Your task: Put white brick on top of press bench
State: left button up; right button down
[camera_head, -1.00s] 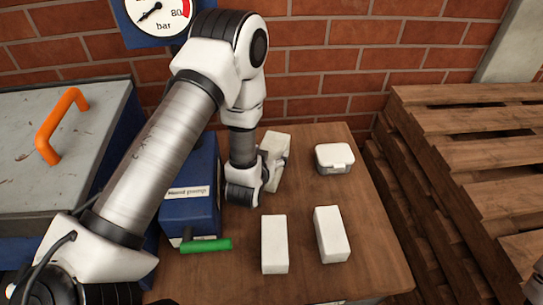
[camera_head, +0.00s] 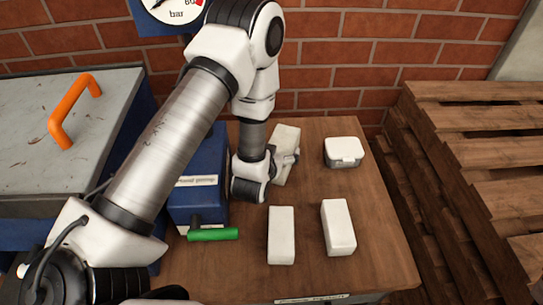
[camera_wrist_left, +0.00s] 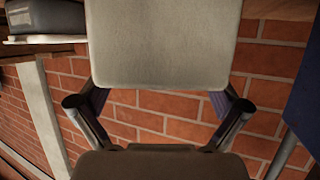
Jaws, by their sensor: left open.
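A white brick (camera_head: 286,142) is at the back of the wooden bench (camera_head: 385,240), directly at my left gripper (camera_head: 290,160). My left gripper is open with its fingers close to this brick. In the left wrist view the brick (camera_wrist_left: 163,40) fills the top middle, with the open fingers (camera_wrist_left: 160,108) on either side of its lower edge. I cannot tell whether they touch it. Two more white bricks lie on the front of the bench, one on the left (camera_head: 281,236) and one on the right (camera_head: 338,228). My right gripper is not in view.
A white-lidded grey box (camera_head: 343,152) stands at the back right of the bench. A blue unit with a label (camera_head: 198,181) and green handle (camera_head: 213,234) is on the left. Wooden pallets (camera_head: 470,150) are stacked at right. A grey-topped blue case with an orange handle (camera_head: 72,110) is at left.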

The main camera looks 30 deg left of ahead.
pick_arm(q)
jog(key=b+v, duration=0.1)
jog(key=v, duration=0.3)
jog(key=shift+s+d, duration=0.1)
jog(key=shift+s, duration=0.3)
jog(key=p+v, duration=0.5)
jog(key=shift+s+r, duration=0.15)
jog(key=shift+r, duration=0.2)
